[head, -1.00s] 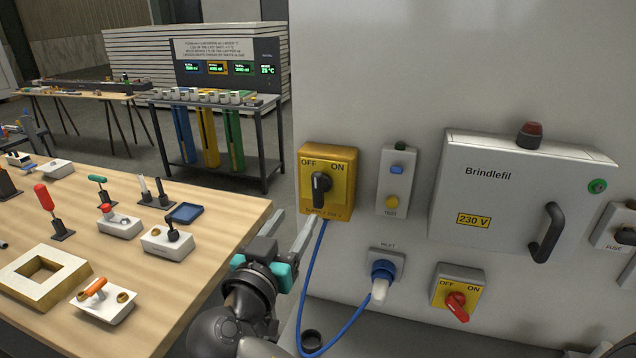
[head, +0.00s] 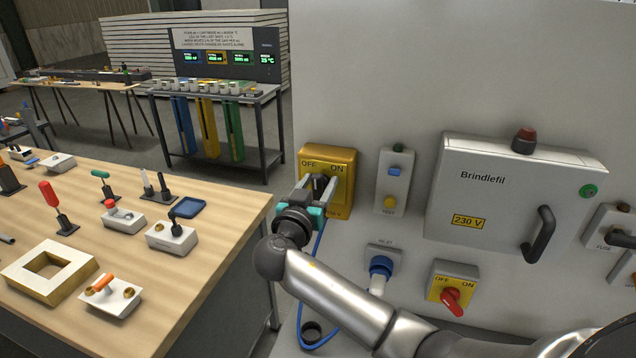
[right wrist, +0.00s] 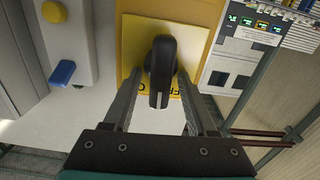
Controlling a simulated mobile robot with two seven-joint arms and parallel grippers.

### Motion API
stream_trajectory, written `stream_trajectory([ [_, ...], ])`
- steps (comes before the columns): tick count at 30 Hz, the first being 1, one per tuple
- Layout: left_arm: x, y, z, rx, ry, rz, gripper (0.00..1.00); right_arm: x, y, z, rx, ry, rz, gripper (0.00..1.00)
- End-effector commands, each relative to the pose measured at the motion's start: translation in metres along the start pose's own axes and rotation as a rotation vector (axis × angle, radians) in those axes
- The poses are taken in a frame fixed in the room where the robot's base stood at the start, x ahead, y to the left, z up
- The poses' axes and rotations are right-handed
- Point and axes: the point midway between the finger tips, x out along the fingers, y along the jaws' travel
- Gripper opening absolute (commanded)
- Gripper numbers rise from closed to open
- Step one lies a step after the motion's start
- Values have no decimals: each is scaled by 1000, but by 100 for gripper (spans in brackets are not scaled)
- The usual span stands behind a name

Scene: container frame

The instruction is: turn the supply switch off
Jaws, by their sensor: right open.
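The yellow supply switch box (head: 342,165) is on the grey panel, marked OFF at its upper left and ON at its upper right. Its black handle (right wrist: 161,72) shows in the right wrist view, lined up with my fingers; the head view shows it partly hidden by my gripper. My right gripper (head: 318,184) is open at the front of this switch. In the right wrist view, its two fingers (right wrist: 160,88) stand on either side of the handle, with a gap visible on each side. My left gripper is not in view.
A button box (head: 393,180) is close right of the switch. Below are a blue inlet plug (head: 381,267) and a second yellow switch with a red handle (head: 452,299). A grey cabinet (head: 500,190) is further right. A wooden table (head: 130,260) with parts stands left.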

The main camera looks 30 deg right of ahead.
Motion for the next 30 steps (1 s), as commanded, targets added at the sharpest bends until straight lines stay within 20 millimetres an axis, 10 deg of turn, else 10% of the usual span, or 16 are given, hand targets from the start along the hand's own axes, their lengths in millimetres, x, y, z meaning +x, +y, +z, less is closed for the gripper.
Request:
stream_trajectory([
  [5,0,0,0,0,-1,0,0,0,0,0,0,0,0,55],
  [20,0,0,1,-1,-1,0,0,-1,0,0,-1,-1,0,0],
  [30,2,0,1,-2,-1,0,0,-1,0,1,-39,-3,1,0],
])
